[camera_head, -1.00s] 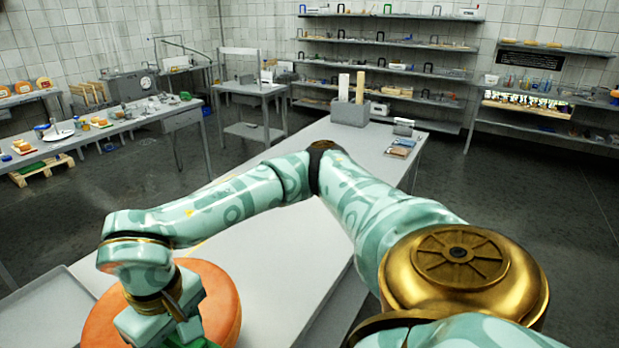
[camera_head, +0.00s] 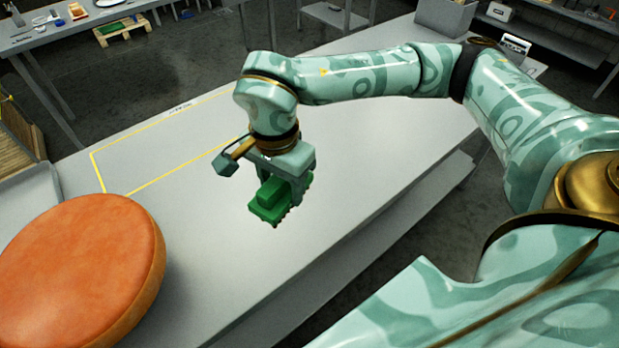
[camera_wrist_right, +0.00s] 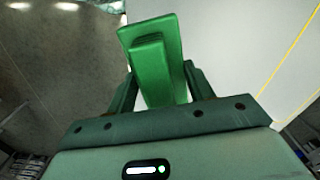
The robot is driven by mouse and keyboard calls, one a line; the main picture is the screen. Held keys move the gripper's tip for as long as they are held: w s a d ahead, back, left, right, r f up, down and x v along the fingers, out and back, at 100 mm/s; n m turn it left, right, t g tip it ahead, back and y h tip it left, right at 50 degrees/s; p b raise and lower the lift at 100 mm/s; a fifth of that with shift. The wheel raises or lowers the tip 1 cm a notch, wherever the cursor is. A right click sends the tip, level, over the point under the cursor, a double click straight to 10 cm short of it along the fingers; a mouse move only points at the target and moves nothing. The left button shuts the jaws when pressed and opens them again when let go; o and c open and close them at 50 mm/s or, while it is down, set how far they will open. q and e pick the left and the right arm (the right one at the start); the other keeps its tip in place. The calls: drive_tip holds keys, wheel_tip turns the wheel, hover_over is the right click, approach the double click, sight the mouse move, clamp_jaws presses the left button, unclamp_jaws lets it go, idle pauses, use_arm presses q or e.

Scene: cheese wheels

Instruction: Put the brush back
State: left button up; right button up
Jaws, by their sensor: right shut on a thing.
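The green brush (camera_head: 271,200) is held in my right gripper (camera_head: 283,190), above the grey table (camera_head: 210,265) and right of the cheese wheel. Its green block (camera_wrist_right: 155,62) also shows in the right wrist view, between the two fingers of the right gripper (camera_wrist_right: 160,85). The gripper is shut on it. I cannot tell how far above the table the brush is. My left gripper is not in view.
A large orange cheese wheel (camera_head: 80,275) lies at the left. A yellow outline (camera_head: 165,178) marks part of the tabletop behind the gripper. A grey bin (camera_head: 445,17) stands at the table's far end. The tabletop around the gripper is clear.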

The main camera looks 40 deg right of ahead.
drive_tip(key=shift+w+f+m, duration=0.2)
drive_tip(key=shift+f+m, duration=0.1)
drive_tip(key=shift+m, duration=0.7)
drive_tip(key=shift+w+a+f+m, duration=0.1)
drive_tip(key=shift+m, duration=0.7)
drive_tip(key=w+d+f, duration=0.2)
drive_tip(key=d+f, duration=0.1)
drive_tip(key=w+d+f+b, duration=0.1)
drive_tip(key=w+d+f, duration=0.2)
drive_tip(key=w+d+f+b, duration=0.1)
drive_tip(key=w+d+f, duration=0.2)
drive_tip(key=d, duration=0.1)
drive_tip(key=shift+d, duration=0.1)
drive_tip(key=f, duration=0.1)
drive_tip(key=f+b, duration=0.1)
drive_tip(key=f, duration=0.2)
drive_tip(key=shift+w+d, duration=0.1)
drive_tip(key=shift+d, duration=0.15)
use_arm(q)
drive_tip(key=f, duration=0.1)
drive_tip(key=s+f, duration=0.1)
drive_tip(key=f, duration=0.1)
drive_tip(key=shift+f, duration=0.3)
use_arm(e)
drive_tip(key=shift+r, duration=0.1)
drive_tip(key=o, duration=0.9)
